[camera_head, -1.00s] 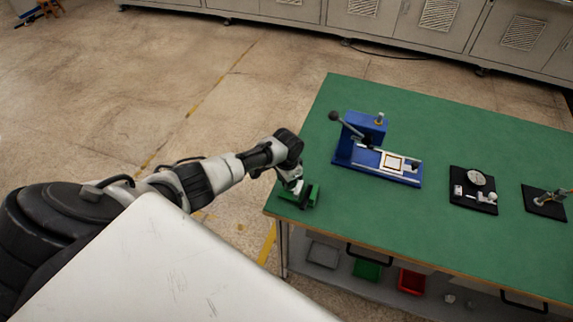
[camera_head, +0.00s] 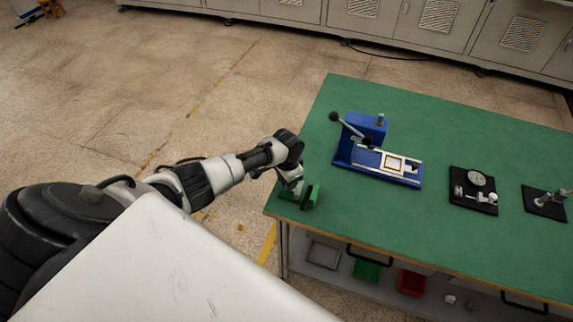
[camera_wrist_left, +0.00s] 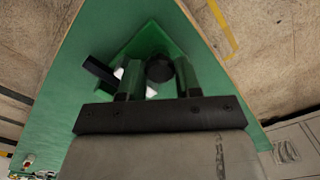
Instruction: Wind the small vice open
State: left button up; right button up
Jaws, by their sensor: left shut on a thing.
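The small green vice (camera_head: 311,197) sits at the left corner of the green table. My left gripper (camera_head: 296,186) reaches in from the left, over the vice. In the left wrist view the two fingers (camera_wrist_left: 159,80) stand on either side of a dark round knob (camera_wrist_left: 159,68), shut on it. The vice's green base (camera_wrist_left: 150,35) shows behind them. A black bar (camera_wrist_left: 101,71) and a pale part stick out to the left of the fingers. The wrist partly hides the vice in the head view. My right gripper is not in view.
A blue lever press (camera_head: 375,160) stands behind and right of the vice. Two black plates with small devices, the dial gauge plate (camera_head: 473,200) and another plate (camera_head: 543,205), lie farther right. Bare green tabletop (camera_head: 380,225) lies right of the vice.

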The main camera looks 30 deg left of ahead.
pick_arm(q)
jog(key=shift+w+r, duration=0.3)
jog(key=o, duration=0.9)
jog(key=shift+d+f, duration=0.1)
jog(key=shift+f, duration=0.05)
jog(key=shift+s+f, duration=0.1)
